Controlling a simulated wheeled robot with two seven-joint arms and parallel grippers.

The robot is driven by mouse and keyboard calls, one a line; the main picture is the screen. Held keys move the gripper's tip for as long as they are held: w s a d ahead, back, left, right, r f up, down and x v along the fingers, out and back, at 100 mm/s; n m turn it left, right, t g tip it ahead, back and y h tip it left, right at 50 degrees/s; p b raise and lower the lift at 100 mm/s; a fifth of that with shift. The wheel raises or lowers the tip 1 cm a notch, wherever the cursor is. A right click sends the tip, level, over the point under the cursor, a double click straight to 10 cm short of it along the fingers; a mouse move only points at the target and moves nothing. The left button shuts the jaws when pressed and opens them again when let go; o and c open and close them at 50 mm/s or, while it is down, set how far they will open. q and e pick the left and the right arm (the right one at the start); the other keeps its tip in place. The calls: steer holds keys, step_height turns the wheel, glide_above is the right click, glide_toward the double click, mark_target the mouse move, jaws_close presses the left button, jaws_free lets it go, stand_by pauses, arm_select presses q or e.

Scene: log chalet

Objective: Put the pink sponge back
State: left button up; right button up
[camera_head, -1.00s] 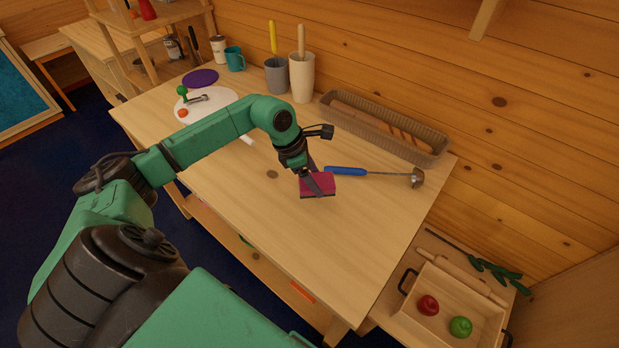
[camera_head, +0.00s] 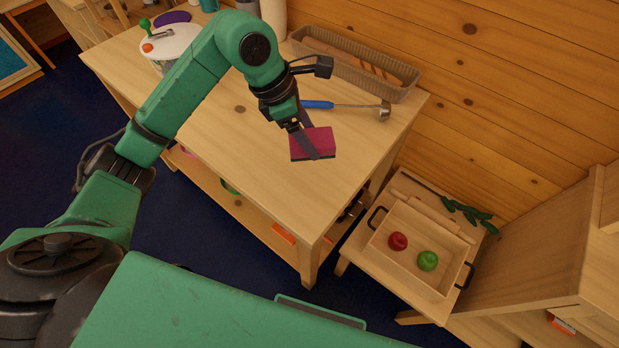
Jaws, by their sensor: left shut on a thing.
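The pink sponge (camera_head: 322,139), with a dark underside, is held near the right front part of the wooden table (camera_head: 250,165). My left gripper (camera_head: 309,146) is shut on it, one dark finger lying across its near face. The sponge appears raised above the tabletop, though the exact gap is hard to tell. My right gripper is out of view.
A blue-handled ladle (camera_head: 345,105) lies just behind the sponge. A long wicker basket (camera_head: 400,85) stands along the wall. A lidded white pot (camera_head: 172,42) is at the left. A wooden tray (camera_head: 400,269) with red and green apples sits on a lower stand at right.

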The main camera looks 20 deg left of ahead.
arm_select(q)
steer(key=f+p, duration=0.1)
steer(key=f, duration=0.5)
steer(key=f+p, duration=0.1)
steer(key=f, duration=0.6)
steer(key=shift+s+d+f+p, duration=0.1)
steer(key=shift+d+f+p, duration=0.15)
steer(key=shift+p, duration=0.15)
steer(key=shift+a+f, duration=0.1)
steer(key=shift+f, duration=0.1)
steer(key=shift+f+b, duration=0.15)
steer(key=shift+b, duration=0.2)
steer(key=o, duration=1.2)
steer(key=shift+o, duration=0.3)
steer(key=shift+r+p, duration=0.3)
steer(key=shift+r, duration=0.1)
steer(key=b+v, duration=0.2)
steer(key=v, duration=0.9)
steer(key=shift+r+b, duration=0.35)
steer(key=shift+b, duration=0.05)
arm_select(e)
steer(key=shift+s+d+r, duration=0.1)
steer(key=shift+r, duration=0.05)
arm_select(q)
steer(key=shift+a, duration=0.1)
